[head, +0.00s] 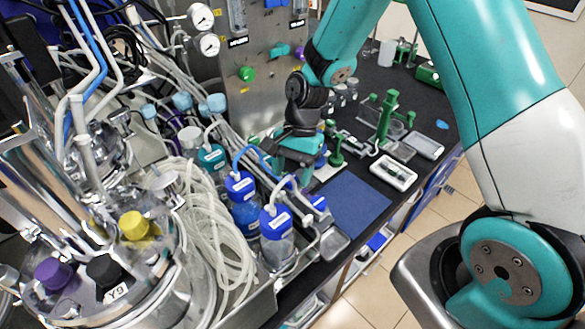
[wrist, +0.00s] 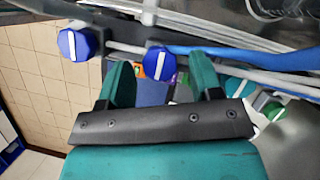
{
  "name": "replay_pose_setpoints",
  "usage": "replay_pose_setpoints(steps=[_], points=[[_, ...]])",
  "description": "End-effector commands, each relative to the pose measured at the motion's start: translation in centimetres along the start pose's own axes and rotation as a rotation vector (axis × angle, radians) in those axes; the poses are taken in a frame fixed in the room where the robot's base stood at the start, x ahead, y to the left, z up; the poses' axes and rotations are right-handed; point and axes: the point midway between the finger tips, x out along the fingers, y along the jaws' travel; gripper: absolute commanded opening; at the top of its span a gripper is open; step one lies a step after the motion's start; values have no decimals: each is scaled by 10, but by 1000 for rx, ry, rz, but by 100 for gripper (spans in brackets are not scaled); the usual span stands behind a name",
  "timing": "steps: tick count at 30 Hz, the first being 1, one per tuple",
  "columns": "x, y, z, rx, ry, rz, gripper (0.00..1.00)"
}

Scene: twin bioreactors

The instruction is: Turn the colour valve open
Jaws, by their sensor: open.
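My gripper (head: 292,168) is open and points down beside the tubing at the bench edge. In the wrist view, a blue knob with a white bar (wrist: 160,63) shows between the two spread fingertips of my gripper (wrist: 161,74). I cannot tell whether the fingers touch it. A second blue knob with a white bar (wrist: 77,45) lies left of the fingers, and a green knob (wrist: 273,110) lies to the right, partly covered. In the head view, one blue knob (head: 318,203) shows near the bottles; my gripper partly hides what is under it. Which knob is the colour valve is not marked.
Blue-capped bottles (head: 277,240) with tubes stand close to my gripper. Coiled clear hoses (head: 225,260) and a steel vessel with coloured knobs, one yellow (head: 133,226), are at left. A blue mat (head: 352,202) lies clear at right. A green stand (head: 386,118) is behind it.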

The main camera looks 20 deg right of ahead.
Motion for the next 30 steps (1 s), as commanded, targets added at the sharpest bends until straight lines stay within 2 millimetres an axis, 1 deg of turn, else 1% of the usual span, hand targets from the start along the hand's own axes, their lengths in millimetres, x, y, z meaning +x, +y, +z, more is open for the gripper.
replay_pose_setpoints(steps=[8, 9, 11, 12, 14, 15, 16, 23, 30], points=[[3, 0, 0, 0, 0, 0, 59], [3, 0, 0, 0, 0, 0, 57], [3, 0, 0, 0, 0, 0, 43], [2, 0, 0, 0, 0, 0, 34], [2, 0, 0, 0, 0, 0, 20], [2, 0, 0, 0, 0, 0, 11], [2, 0, 0, 0, 0, 0, 10], [2, 0, 0, -13, 0, 6, 10], [2, -2, 0, -105, -1, 43, 10]])
